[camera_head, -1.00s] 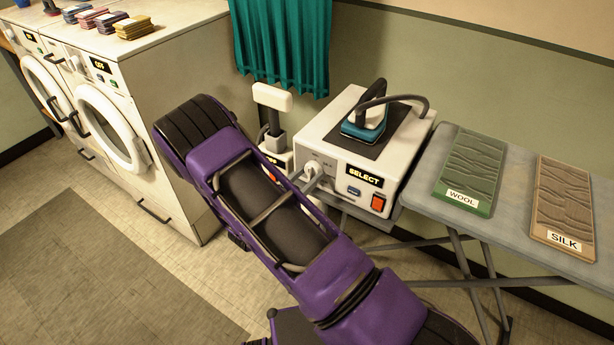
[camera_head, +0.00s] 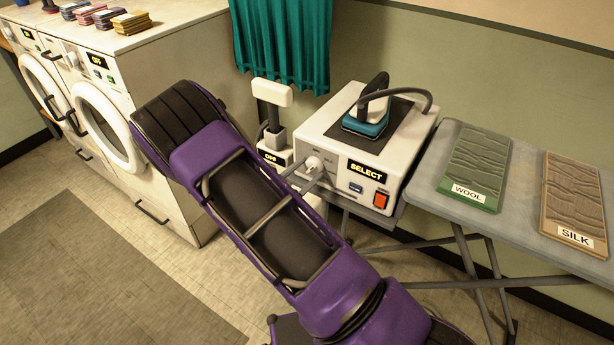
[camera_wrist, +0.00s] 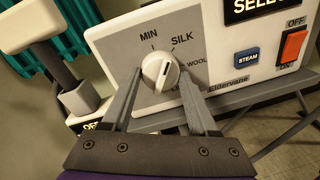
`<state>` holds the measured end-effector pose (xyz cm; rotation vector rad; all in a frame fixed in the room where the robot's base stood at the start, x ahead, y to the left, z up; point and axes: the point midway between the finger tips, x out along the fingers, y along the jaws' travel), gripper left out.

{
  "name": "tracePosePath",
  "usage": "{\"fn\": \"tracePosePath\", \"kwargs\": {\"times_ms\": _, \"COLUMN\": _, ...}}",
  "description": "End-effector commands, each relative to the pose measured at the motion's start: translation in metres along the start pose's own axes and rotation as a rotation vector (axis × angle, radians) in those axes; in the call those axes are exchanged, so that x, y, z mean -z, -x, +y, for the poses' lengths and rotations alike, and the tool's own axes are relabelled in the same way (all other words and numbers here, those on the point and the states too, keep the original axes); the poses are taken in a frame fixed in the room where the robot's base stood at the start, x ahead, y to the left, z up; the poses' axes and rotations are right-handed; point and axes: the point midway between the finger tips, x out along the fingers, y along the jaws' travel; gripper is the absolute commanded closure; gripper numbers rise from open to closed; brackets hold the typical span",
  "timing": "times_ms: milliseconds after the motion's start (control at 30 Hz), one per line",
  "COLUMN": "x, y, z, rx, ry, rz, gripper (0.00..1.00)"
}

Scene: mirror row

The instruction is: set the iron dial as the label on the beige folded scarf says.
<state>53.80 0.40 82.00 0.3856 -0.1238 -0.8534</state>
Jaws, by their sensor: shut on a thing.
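The iron dial (camera_wrist: 155,75) is a white knob on the grey panel of the iron's base unit (camera_head: 325,130). It also shows in the head view (camera_head: 314,164). MIN, SILK and WOOL are printed around it; lower marks are partly hidden. Its dark pointer line leans up and right, roughly toward SILK. My gripper (camera_wrist: 161,78) is shut on the dial, one finger on each side. The beige folded scarf (camera_head: 573,198) lies on the ironing board at the right, labelled SILK. A green folded scarf (camera_head: 478,160) beside it is labelled WOOL.
The iron (camera_head: 367,115) stands on the unit's top. The SELECT display (camera_head: 367,171), red switch (camera_head: 382,199) and STEAM button (camera_wrist: 247,57) are right of the dial. A white-handled lever (camera_head: 272,95) stands close left. Washing machines (camera_head: 110,120) are further left.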

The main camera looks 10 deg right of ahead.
Motion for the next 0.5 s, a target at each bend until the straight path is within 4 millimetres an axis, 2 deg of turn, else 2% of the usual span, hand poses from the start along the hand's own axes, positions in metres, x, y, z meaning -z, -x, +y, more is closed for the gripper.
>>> {"fn": "tracePosePath", "kwargs": {"times_ms": 233, "x": 0.0017, "y": 0.0003, "z": -0.0008, "rx": -0.002, "ry": -0.164, "rz": 0.014, "gripper": 0.96}}
{"fn": "tracePosePath", "kwargs": {"times_ms": 500, "x": 0.0006, "y": 0.0006, "z": 0.0000, "rx": -0.004, "ry": -0.261, "rz": 0.023, "gripper": 0.96}}
